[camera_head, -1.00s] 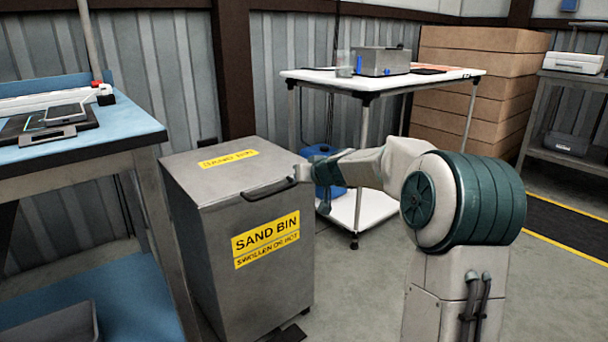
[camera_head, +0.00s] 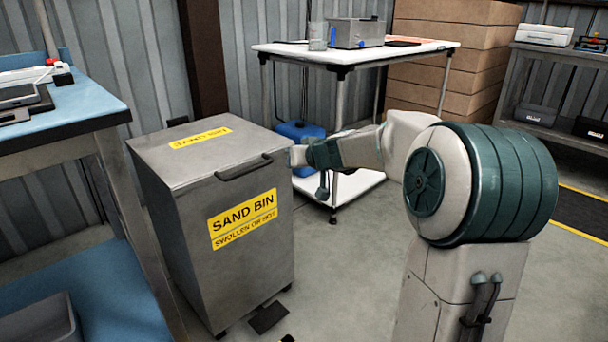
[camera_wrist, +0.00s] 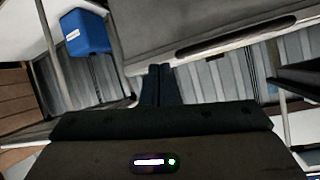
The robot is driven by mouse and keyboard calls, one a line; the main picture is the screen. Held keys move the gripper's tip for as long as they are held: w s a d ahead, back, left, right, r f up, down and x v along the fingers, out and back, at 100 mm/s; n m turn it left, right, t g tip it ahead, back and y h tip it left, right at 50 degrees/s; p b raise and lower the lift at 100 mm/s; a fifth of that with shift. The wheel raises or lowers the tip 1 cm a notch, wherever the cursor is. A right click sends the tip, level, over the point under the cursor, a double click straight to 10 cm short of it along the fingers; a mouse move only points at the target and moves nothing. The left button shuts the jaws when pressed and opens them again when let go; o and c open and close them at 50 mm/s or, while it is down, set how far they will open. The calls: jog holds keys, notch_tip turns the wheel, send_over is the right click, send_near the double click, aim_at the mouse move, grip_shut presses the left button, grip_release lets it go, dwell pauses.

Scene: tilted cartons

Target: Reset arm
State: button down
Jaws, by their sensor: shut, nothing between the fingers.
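My gripper (camera_head: 297,156) is at the right side of the grey sand bin (camera_head: 165,225), just right of the end of its black lid handle (camera_head: 243,167). In the wrist view my gripper (camera_wrist: 160,72) shows its two dark fingers together, with nothing between them. The bin's lid (camera_wrist: 160,30) and long dark handle (camera_wrist: 235,36) lie beyond the fingertips there. The lid looks shut in the head view. My arm stretches left from its green shoulder joint, and the gripper looks small and partly hard to make out.
A blue workbench (camera_head: 75,105) is at the left. Stacked brown cartons (camera_head: 470,40) stand at the back. Open floor lies right of the bin.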

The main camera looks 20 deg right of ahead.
jog(key=s+a+r+n+g+p, duration=0.15)
jog(key=s+a+r+p, duration=0.25)
jog(key=s+r+p, duration=0.45)
jog(key=s+a+r+g+p, duration=0.35)
jog(key=s+r+p, duration=0.25)
jog(key=s+p, duration=0.4)
jog(key=s+d+r+m+g+h+p, duration=0.1)
jog(key=s+d+r+g+h+p, duration=0.1)
jog(key=s+r+p, duration=0.7)
jog(key=s+d+r+m+g+h+p, duration=0.1)
jog(key=s+r+g+h+p, duration=0.1)
jog(key=s+r+p, duration=0.7)
jog(key=p, duration=0.6)
jog(key=shift+s+d+m, duration=0.35)
jog(key=shift+r, duration=0.1)
